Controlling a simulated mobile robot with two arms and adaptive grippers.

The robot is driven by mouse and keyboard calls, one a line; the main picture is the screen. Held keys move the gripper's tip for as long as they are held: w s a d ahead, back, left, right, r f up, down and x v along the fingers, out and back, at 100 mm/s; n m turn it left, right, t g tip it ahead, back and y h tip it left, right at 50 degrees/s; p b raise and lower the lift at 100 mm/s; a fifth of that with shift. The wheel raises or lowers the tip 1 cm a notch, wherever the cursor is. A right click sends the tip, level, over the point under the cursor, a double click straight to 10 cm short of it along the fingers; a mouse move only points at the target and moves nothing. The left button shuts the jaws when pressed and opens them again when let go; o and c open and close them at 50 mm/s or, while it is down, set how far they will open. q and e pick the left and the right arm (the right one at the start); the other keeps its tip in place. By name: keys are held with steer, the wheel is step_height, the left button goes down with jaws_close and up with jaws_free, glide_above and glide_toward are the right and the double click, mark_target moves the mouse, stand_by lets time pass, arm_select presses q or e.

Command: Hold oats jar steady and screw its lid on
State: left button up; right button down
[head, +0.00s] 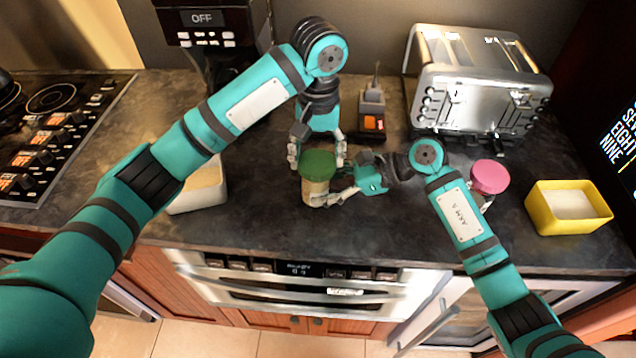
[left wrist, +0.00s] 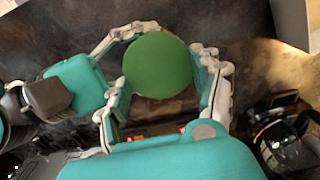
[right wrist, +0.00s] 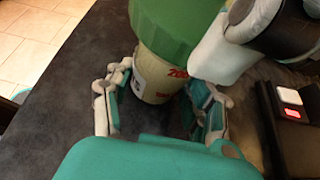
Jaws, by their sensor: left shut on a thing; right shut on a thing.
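The oats jar (head: 316,189) stands upright on the dark counter, a pale cylinder with a printed label. Its green lid (head: 318,164) sits over the jar's mouth, level, with no clear gap; I cannot tell how tightly it is seated. My left gripper (head: 317,157) reaches down from above and is shut on the lid, its fingers on either side of the rim, as the left wrist view shows around the lid (left wrist: 158,65). My right gripper (head: 326,192) comes in low from the right and is shut on the jar body (right wrist: 155,78), below the lid (right wrist: 175,25).
A pink-lidded jar (head: 489,177) stands behind my right forearm. A yellow container (head: 568,208) is at far right. A pale container (head: 202,190) is at left. The toaster (head: 475,85), a small device with an orange display (head: 372,108) and a coffee maker (head: 215,25) line the back.

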arm_select(q)
steer(key=m, duration=0.6)
steer(key=shift+w+d+f+m, duration=0.1)
steer(key=shift+d+f+m, duration=0.05)
steer(key=shift+f+m, duration=0.15)
steer(key=m, duration=0.3)
steer(key=shift+c, duration=0.4)
steer(key=m, duration=0.4)
steer(key=shift+w+a+r, duration=0.1)
steer(key=shift+a, duration=0.3)
steer(key=o, duration=1.2)
steer(key=shift+d, duration=0.15)
steer(key=shift+d, duration=0.1)
